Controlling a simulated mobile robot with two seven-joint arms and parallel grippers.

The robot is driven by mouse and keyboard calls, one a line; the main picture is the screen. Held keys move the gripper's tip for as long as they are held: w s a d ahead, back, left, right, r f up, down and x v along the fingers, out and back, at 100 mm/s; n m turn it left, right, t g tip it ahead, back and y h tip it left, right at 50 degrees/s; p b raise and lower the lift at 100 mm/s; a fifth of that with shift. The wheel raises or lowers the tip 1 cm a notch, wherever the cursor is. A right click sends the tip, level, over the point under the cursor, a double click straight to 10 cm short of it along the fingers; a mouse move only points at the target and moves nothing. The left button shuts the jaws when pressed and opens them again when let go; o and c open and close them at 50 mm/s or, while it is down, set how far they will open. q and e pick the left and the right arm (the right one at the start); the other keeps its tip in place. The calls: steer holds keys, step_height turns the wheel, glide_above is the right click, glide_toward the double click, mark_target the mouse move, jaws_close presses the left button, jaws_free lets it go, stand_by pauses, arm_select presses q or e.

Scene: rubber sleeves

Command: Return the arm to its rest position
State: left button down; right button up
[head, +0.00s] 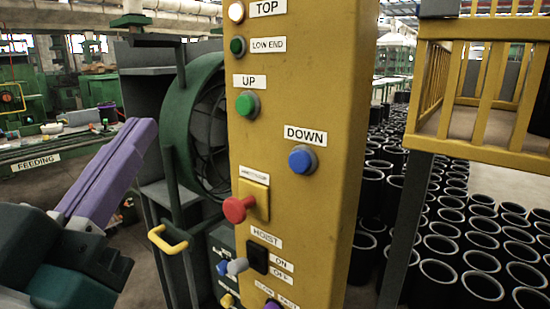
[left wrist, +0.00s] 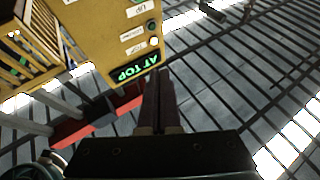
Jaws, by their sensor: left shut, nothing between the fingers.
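My left gripper (head: 142,127) is at the left of the head view, with long purple fingers pointing up. The fingers (left wrist: 158,73) lie together in the left wrist view, shut and empty. They are left of the yellow control panel (head: 310,100) and apart from its buttons. The panel (left wrist: 103,50) shows upside down in the left wrist view, with a lit green "AT TOP" sign (left wrist: 135,65). My right gripper is in neither view.
A green fan housing (head: 185,125) and a yellow handle (head: 167,241) stand between gripper and panel. Panel controls include a red knob (head: 237,209) and a grey lever (head: 237,266). Many black sleeves (head: 440,272) stand on the floor at right, below a yellow railed box (head: 480,148).

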arm_select(q)
step_height(320, 180, up, 8)
steer(key=s+m+g+p, duration=0.15)
steer(key=g+p, duration=0.75)
steer(key=p, duration=1)
steer(key=s+a+r+g+y+p, duration=0.1)
steer(key=s+a+r+g+p, duration=0.2)
steer(key=s+p, duration=0.6)
steer(key=s+a+r+n+g+y+p, duration=0.1)
steer(key=s+a+r+g+y+p, duration=0.1)
steer(key=s+r+g+p, duration=0.5)
steer(key=s+a+p, duration=0.1)
steer(key=s+p, duration=0.1)
steer(key=p, duration=0.1)
steer(key=shift+a+g, duration=0.3)
steer(key=shift+r+n, duration=0.1)
steer(key=shift+n, duration=0.15)
